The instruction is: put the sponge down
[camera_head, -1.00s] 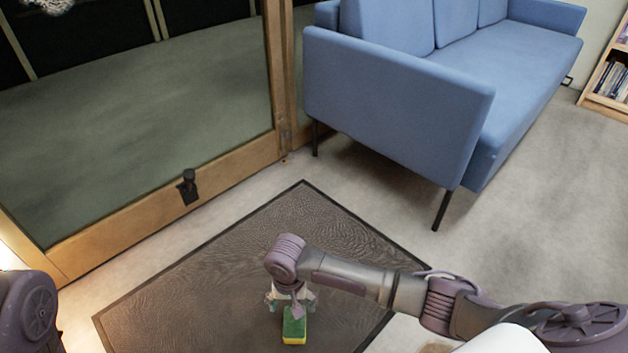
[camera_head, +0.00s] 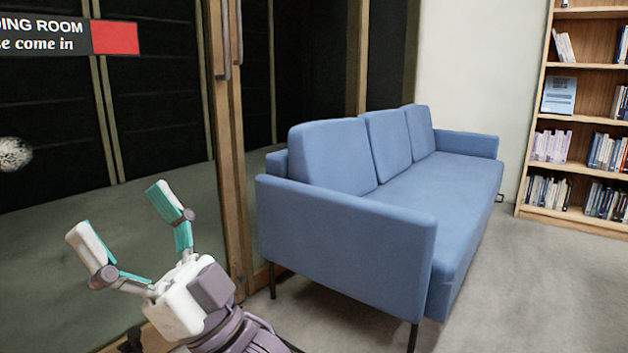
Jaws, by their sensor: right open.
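My right gripper (camera_head: 120,214) is raised at the lower left of the head view, in front of the glass door. Its two white and teal fingers are spread wide and point up and to the left. Nothing is between them. The sponge is not in view now, and neither is the dark mat it was on in the earlier frame. My left gripper is not in view.
A blue sofa (camera_head: 345,237) stands in the middle. A wooden bookshelf (camera_head: 532,150) with books is at the right. A wood-framed glass door (camera_head: 227,150) is at the left, with a sign (camera_head: 62,37) above. Grey carpet (camera_head: 540,290) is clear at right.

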